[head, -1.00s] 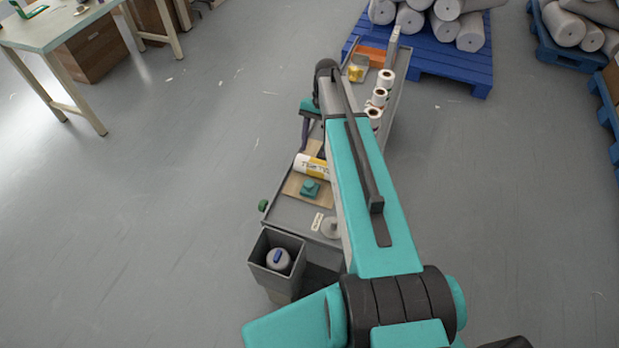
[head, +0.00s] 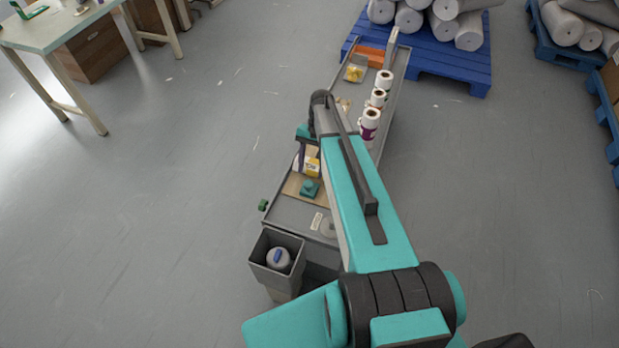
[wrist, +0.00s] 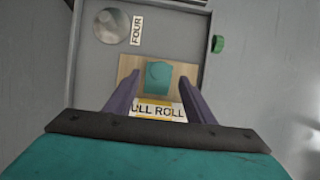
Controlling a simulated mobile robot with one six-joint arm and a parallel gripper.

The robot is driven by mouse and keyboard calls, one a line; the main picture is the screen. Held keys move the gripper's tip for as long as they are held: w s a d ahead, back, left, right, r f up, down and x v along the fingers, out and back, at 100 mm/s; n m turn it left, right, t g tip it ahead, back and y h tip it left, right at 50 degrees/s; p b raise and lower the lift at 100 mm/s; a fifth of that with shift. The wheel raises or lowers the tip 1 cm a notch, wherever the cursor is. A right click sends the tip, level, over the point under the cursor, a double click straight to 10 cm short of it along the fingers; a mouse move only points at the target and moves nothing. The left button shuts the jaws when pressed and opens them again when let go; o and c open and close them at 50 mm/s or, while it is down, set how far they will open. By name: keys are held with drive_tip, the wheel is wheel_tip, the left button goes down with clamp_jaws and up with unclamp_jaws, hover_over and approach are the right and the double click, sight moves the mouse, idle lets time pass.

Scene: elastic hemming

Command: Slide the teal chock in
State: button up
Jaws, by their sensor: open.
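The teal chock (head: 310,188) sits on a tan board (head: 291,186) on the grey cart top. It also shows in the wrist view (wrist: 159,75), ahead of my fingertips and between their lines. A white and yellow roll (head: 312,166) labelled "ULL ROLL" lies beside the chock; in the wrist view its label (wrist: 158,110) shows between my fingers. My gripper (wrist: 156,88) is open, its two purple fingers apart with nothing clasped between them. The fingers reach down over the roll; whether they touch it I cannot tell.
A round grey disc (wrist: 111,26) and a "FOUR" label (wrist: 137,30) lie near the cart's end. A grey bin (head: 276,262) holding a bottle hangs there. Several white spools (head: 370,121) stand along the cart's right side. A green knob (wrist: 218,44) juts from the edge.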

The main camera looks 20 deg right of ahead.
sight(309, 183)
drive_tip(key=shift+p+x, duration=0.55)
drive_tip(key=shift+x, duration=2)
drive_tip(key=shift+w, duration=0.1)
clamp_jaws()
